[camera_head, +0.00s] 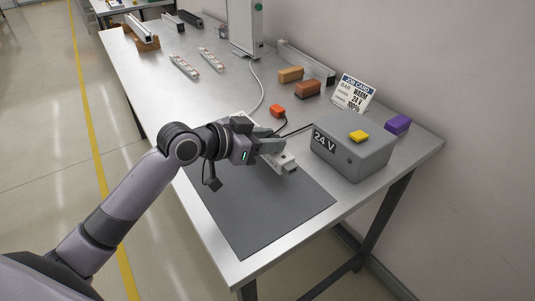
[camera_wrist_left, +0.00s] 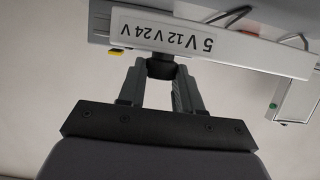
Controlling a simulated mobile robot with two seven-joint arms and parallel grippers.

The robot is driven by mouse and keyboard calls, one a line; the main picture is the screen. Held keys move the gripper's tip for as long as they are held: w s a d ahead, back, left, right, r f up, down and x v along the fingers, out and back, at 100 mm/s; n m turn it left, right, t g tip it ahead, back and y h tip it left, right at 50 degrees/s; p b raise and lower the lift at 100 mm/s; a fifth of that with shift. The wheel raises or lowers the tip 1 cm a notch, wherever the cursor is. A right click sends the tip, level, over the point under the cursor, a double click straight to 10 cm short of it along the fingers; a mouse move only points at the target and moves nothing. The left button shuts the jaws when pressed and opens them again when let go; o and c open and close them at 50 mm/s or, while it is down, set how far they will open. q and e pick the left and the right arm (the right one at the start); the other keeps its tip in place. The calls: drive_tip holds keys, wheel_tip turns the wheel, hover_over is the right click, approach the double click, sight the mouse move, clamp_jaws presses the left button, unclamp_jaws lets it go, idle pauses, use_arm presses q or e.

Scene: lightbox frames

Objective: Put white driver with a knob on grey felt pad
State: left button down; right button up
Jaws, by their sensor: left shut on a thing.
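The white driver (camera_head: 286,163) is a long, narrow bar, partly hidden by my left gripper (camera_head: 272,143) in the head view. In the left wrist view the driver (camera_wrist_left: 95,22) spans the top, with an upside-down label reading 5 V 12 V 24 V. My left gripper (camera_wrist_left: 160,75) is shut on its dark round knob (camera_wrist_left: 160,66). The grey felt pad (camera_head: 257,212) lies flat at the near end of the table. The driver appears over or at the pad's far edge; I cannot tell whether it touches. My right gripper is not in view.
A grey 24 V box (camera_head: 352,150) with a yellow piece on top stands right of the pad. An orange block (camera_head: 277,111), a purple block (camera_head: 397,124), a job card (camera_head: 354,92) and two light strips (camera_head: 185,67) are on the metal table. The pad's near part is clear.

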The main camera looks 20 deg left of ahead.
sight(267, 161)
use_arm(q)
drive_tip(key=shift+f, duration=1.95)
drive_tip(key=shift+f, duration=0.1)
drive_tip(key=c, duration=0.8)
unclamp_jaws()
drive_tip(key=shift+o, duration=0.2)
drive_tip(key=v, duration=1.2)
drive_tip(key=shift+b, duration=0.35)
drive_tip(key=shift+d, duration=0.1)
